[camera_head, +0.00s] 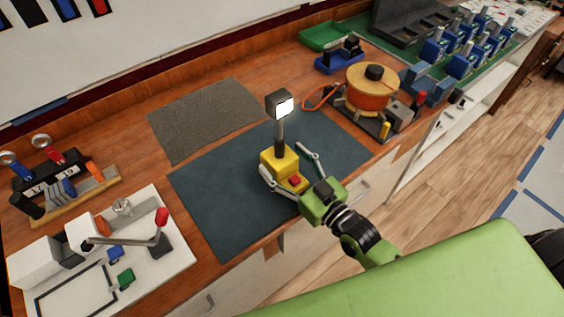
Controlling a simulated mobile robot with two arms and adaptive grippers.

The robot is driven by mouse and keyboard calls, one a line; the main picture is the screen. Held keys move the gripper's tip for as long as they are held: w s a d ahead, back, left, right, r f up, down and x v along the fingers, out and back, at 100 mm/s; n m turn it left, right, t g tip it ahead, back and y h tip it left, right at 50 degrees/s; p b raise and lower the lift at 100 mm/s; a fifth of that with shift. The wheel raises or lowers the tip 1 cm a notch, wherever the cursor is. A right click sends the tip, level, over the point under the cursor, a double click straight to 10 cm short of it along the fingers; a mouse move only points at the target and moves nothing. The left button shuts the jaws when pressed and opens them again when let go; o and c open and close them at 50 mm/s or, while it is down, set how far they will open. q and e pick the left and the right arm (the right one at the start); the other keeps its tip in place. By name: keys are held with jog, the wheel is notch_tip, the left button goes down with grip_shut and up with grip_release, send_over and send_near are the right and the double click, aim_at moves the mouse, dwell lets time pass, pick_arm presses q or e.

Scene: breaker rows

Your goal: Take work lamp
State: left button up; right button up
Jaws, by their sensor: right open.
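The work lamp (279,158) stands upright on the dark blue-green mat (213,205). It has a yellow base with a red button, a dark post and a lit white lamp head at the top. My right gripper (289,167) is open, with one finger on each side of the yellow base. I cannot tell whether the fingers touch it. My left gripper is not in view.
A grey mat (205,118) lies behind. An orange reel device (369,88) stands to the right, a white board (150,268) with a red-handled lever to the left. Blue breaker units (462,64) stand at the far right. The dark mat around the lamp is clear.

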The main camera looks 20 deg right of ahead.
jog(key=shift+w+a, duration=0.25)
jog(key=shift+w, duration=0.25)
jog(key=c, duration=1.6)
jog(key=shift+r, duration=0.1)
jog(key=shift+c, duration=0.7)
jog(key=shift+r, duration=0.1)
